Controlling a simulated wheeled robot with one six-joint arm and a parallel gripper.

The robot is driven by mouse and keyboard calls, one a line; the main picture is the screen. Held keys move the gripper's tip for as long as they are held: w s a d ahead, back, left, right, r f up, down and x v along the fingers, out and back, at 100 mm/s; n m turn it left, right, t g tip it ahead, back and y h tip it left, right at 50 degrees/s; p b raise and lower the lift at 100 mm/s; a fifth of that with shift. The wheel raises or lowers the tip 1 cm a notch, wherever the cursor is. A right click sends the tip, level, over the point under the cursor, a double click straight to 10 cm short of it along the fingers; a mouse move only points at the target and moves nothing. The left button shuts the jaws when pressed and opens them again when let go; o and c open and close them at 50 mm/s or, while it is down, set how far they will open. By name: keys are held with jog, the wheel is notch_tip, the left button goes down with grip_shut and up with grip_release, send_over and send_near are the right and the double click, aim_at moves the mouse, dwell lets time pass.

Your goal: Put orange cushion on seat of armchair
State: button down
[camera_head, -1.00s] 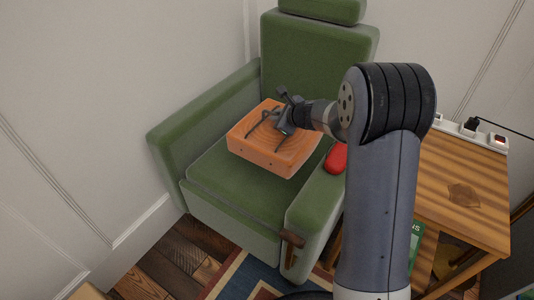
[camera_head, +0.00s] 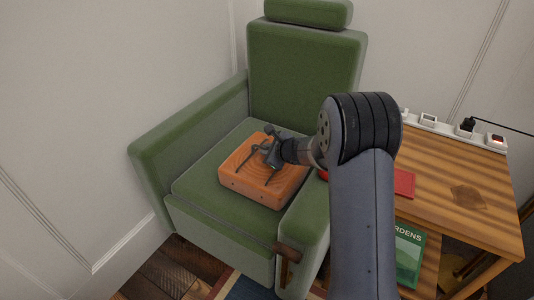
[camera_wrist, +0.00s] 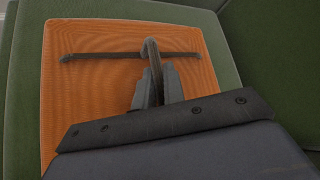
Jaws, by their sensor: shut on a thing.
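The orange cushion (camera_head: 262,186) is a square block with dark straps on top. In the head view it is at the seat of the green armchair (camera_head: 302,72), toward the front right and close to the right armrest. It looks level; whether its underside touches the seat I cannot tell. My gripper (camera_head: 272,155) is above the cushion's top, shut on its strap. In the wrist view the jaws (camera_wrist: 152,85) close around the strap in the middle of the cushion (camera_wrist: 90,90), with green upholstery around it. My arm hides part of the right armrest.
A wooden side table (camera_head: 450,185) stands right of the chair, with a red item (camera_head: 404,184) on it and a power strip (camera_head: 465,130) at its back. A green book (camera_head: 408,255) is below. A wooden lever (camera_head: 287,252) sticks out at the right armrest's front.

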jog(key=shift+r, duration=0.1)
jog(key=c, duration=1.9)
grip_release()
jog(key=shift+f, duration=0.2)
jog(key=shift+c, duration=0.2)
jog(key=o, duration=0.4)
jog(key=shift+o, duration=0.2)
jog(key=shift+r, duration=0.25)
jog(key=p+v, duration=0.2)
jog(key=v, duration=1)
jog(key=shift+f, duration=0.15)
